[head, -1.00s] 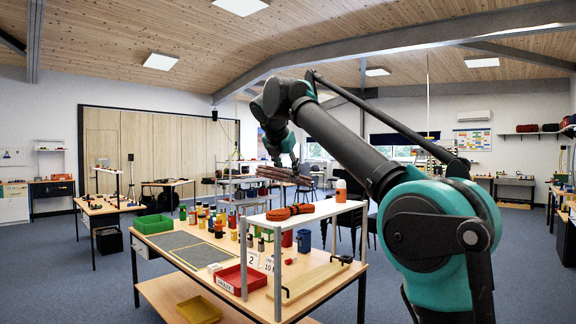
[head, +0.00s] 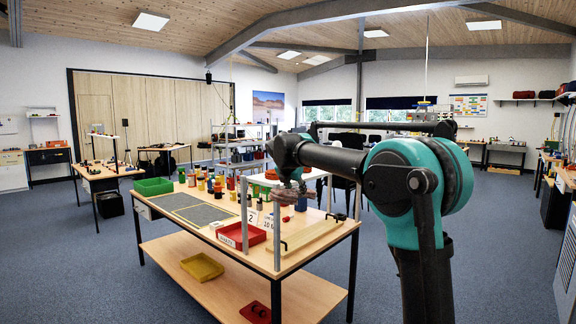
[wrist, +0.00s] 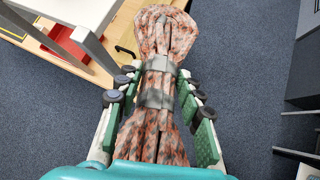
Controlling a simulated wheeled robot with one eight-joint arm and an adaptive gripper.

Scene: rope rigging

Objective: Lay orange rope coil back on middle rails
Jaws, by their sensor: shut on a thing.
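My gripper (wrist: 157,100) is shut on a mottled pinkish-orange and grey rope coil (wrist: 165,38). In the wrist view the coil lies lengthwise between the green-padded fingers, its loop pointing away, with a grey band (wrist: 156,92) around its middle. In the head view my gripper (head: 298,186) hangs by the right of a white raised shelf on the workbench, and the held coil shows only small and dark. A brighter orange coil (head: 272,174) lies on that white shelf (head: 258,182). I cannot make out which rails are the middle ones.
The workbench (head: 325,237) holds a red tray (head: 240,235), a green bin (head: 153,187) and several small jars. A yellow tray (head: 202,267) is on its lower shelf. A multi-level rack (head: 240,140) stands behind. Blue floor is clear at front left.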

